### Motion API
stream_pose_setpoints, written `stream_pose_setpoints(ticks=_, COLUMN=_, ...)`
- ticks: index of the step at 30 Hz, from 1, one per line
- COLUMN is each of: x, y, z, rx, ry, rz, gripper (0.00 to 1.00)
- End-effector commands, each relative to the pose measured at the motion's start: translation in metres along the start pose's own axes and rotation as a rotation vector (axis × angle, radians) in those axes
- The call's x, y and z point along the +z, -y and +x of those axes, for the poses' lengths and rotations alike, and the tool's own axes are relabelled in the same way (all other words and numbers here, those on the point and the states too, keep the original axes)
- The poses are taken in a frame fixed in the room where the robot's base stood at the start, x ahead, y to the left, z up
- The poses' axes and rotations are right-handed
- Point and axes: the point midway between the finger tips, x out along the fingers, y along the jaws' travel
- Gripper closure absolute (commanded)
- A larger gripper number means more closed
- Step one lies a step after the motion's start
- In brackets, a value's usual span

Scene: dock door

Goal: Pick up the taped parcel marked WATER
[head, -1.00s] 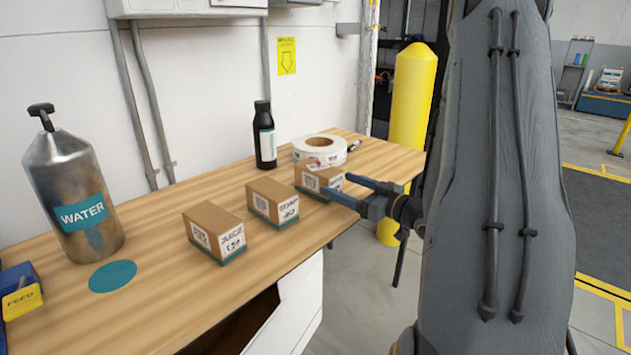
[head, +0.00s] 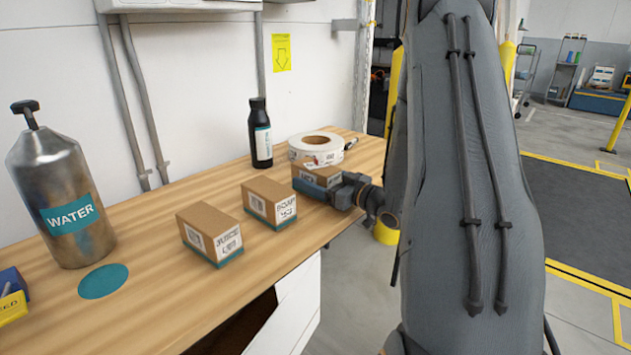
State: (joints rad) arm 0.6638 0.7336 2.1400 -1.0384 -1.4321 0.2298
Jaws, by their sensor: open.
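Three small brown cardboard parcels with teal bases and white labels stand in a row on the wooden bench (head: 150,290). They are a left parcel (head: 205,218), a middle parcel (head: 270,190) and a right parcel (head: 318,172). The far finger is hidden, and my gripper covers part of that parcel's end. WATER reads clearly on a metal bottle (head: 65,165) at the left.
A teal disc (head: 104,281) lies in front of the metal bottle. A black bottle (head: 260,140) and a white tape roll (head: 316,146) stand behind the parcels. A blue and yellow bin (head: 12,305) is at the left edge. The bench front by the left parcel is clear.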

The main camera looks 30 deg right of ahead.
Motion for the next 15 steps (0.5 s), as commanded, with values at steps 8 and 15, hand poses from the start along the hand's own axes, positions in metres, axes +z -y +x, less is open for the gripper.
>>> stream_pose_setpoints(ticks=8, x=-0.0001, y=0.0001, z=0.0002, rx=0.000, ry=0.000, rz=0.000, gripper=0.39)
stream_pose_setpoints(ticks=15, x=0.0000, y=0.0001, z=0.0001, rx=0.000, ry=0.000, rz=0.000, gripper=0.79)
